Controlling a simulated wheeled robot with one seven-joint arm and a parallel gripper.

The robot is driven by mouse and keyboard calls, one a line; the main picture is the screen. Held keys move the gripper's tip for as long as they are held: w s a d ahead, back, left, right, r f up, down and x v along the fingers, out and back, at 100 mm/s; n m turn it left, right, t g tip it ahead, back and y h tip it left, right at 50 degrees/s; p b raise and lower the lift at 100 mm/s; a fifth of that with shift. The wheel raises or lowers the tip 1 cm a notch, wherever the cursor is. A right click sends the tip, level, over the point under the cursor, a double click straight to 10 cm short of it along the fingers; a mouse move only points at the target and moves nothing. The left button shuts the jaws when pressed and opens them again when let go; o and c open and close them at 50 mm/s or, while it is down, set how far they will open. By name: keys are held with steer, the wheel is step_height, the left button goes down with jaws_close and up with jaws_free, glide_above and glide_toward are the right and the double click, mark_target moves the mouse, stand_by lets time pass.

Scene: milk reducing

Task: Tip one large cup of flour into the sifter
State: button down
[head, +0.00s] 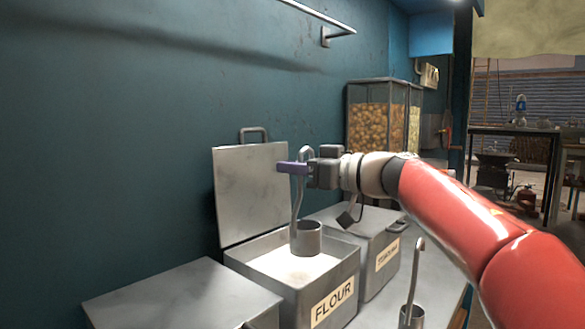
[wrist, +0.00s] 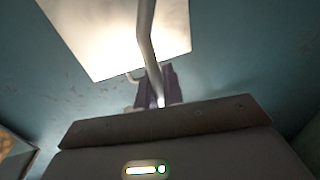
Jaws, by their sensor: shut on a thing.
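My gripper (head: 292,168), with purple fingers, is shut on the long grey handle of a metal cup (head: 306,240). The cup hangs upright from it in the mouth of the open bin marked FLOUR (head: 333,303), low over the pale flour (head: 270,262). I cannot tell whether the cup touches the flour or what it holds. In the wrist view the handle (wrist: 147,40) runs up from between the purple fingers (wrist: 158,85). A second long-handled cup (head: 412,317) stands on the counter at the lower right. I see no sifter.
The flour bin's raised lid (head: 252,195) stands behind the cup. A closed labelled bin (head: 378,262) is to the right and a grey metal box lid (head: 180,297) to the left. A glass-sided container (head: 375,125) stands behind, near the blue wall (head: 160,110).

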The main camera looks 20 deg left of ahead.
mark_target(291, 228)
steer(key=shift+f+b, duration=2.25)
steer(key=shift+f, duration=4)
step_height(291, 228, up, 16)
steer(key=p, duration=0.7)
steer(key=shift+r+p, duration=0.25)
steer(key=shift+p, duration=0.15)
